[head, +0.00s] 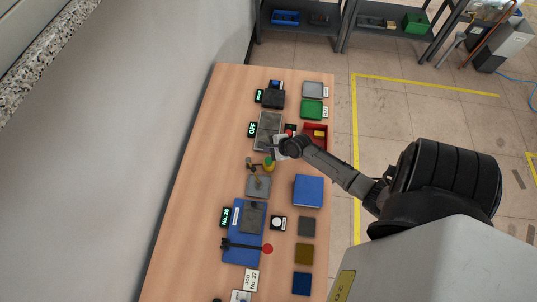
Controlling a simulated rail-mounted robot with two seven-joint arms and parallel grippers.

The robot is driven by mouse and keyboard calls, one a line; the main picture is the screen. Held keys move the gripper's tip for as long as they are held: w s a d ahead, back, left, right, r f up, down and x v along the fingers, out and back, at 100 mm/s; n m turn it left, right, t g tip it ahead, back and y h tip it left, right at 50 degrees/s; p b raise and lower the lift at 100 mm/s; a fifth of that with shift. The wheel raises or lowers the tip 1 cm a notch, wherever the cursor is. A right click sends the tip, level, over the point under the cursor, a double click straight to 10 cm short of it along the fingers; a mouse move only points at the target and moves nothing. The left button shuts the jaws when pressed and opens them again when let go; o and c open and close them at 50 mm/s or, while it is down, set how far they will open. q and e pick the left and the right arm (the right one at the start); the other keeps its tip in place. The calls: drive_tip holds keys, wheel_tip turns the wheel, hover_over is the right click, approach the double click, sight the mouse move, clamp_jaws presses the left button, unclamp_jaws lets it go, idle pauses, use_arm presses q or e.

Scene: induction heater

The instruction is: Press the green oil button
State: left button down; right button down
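I cannot clearly make out a green oil button. A green square pad or tray (312,109) with a white label lies at the far right of the wooden table (190,200). A small yellow-green object (269,166) stands near the table's middle, close to my gripper. A grey flat device (266,125) has a green-lit display reading OFF (252,130) on its left. My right gripper (276,147) hovers over or near this device's lower edge; whether it touches anything is unclear. Its fingers are too small to read. My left gripper is not in view.
A red bin (319,131) sits right of the gripper. A blue box (308,191) and several coloured pads lie along the right edge. A blue board (236,248) with a red-knobbed lever (267,249) is nearer. A wall borders the left; floor lies right.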

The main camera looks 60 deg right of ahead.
drive_tip(key=b, duration=0.7)
hover_over(269, 161)
wheel_tip(269, 161, down, 7)
drive_tip(key=shift+a+r, duration=0.1)
drive_tip(key=shift+r, duration=0.05)
drive_tip(key=shift+f+b, duration=0.4)
drive_tip(key=shift+f, duration=0.55)
idle(0.4)
drive_tip(key=shift+w+f, duration=0.1)
drive_tip(key=shift+f, duration=0.25)
idle(0.3)
drive_tip(key=shift+f, duration=0.2)
idle(0.6)
